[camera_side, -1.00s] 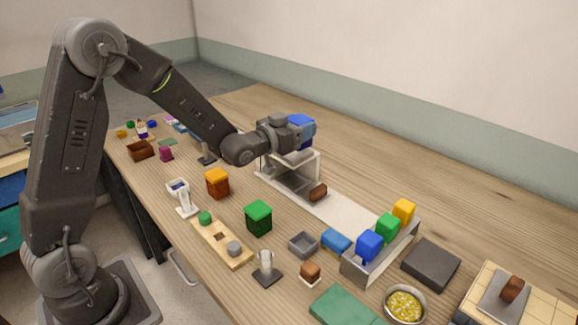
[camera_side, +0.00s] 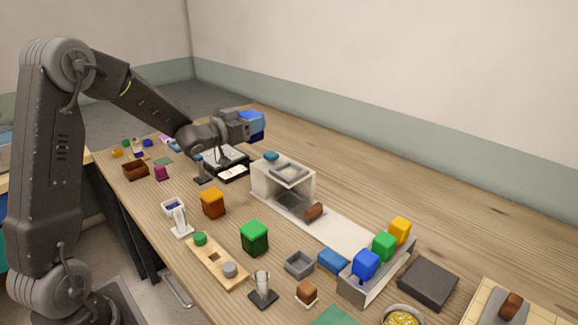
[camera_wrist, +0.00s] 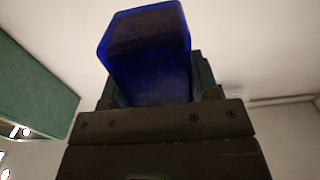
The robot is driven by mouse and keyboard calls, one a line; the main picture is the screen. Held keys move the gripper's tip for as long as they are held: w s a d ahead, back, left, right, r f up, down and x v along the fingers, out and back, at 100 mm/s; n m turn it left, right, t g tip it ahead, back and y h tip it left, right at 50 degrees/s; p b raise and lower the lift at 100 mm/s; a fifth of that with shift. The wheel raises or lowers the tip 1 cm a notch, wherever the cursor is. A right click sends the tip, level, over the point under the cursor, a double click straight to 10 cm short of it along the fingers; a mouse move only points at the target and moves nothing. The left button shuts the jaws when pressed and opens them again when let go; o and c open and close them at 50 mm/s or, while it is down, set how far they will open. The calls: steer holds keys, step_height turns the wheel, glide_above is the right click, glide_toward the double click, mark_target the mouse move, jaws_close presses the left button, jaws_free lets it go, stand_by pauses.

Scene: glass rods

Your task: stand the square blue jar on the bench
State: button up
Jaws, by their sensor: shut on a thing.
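The square blue jar (camera_side: 257,126) is in my gripper (camera_side: 241,125), held in the air above the far part of the wooden bench (camera_side: 330,175). In the side view my gripper reaches out level, with the jar at its far end. In the wrist view the jar (camera_wrist: 148,55) is dark, see-through blue with square edges, and it sits between the two fingers. The fingers are shut on its sides. I cannot tell exactly how upright the jar is. The gripper hides part of it in the side view.
A white box-like stand (camera_side: 258,182) with a small teal piece on top is just right of the gripper. A dark-framed device (camera_side: 224,164) lies below it. A rack (camera_side: 352,291) of blue, green and yellow blocks is at the right. Bare bench lies along the back.

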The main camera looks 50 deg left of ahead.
steer(key=w+d+f, duration=0.4)
steer(key=d, duration=0.1)
steer(key=w+d+f, duration=0.2)
steer(key=d, duration=0.1)
steer(key=shift+w, duration=0.15)
steer(key=shift+f, duration=1.85)
steer(key=shift+f, duration=0.2)
steer(key=o, duration=1)
steer(key=shift+o, duration=0.2)
steer(key=s, duration=1.4)
steer(key=s+d+r+g+y, duration=0.2)
steer(key=s+d+r+g, duration=0.2)
steer(key=r, duration=0.4)
steer(key=shift+s+d+g, duration=0.4)
steer(key=shift+s+g, duration=0.2)
steer(key=shift+g, duration=0.5)
steer(key=shift+o, duration=0.4)
steer(key=s+d+r+g+h, duration=0.1)
steer(key=s+d+g, duration=0.2)
steer(key=s, duration=0.6)
steer(key=s+d+r+g+h, duration=0.1)
steer(key=s+d+r+g, duration=0.1)
steer(key=s, duration=0.7)
steer(key=d+g, duration=0.1)
steer(key=d, duration=0.1)
steer(key=shift+d, duration=0.3)
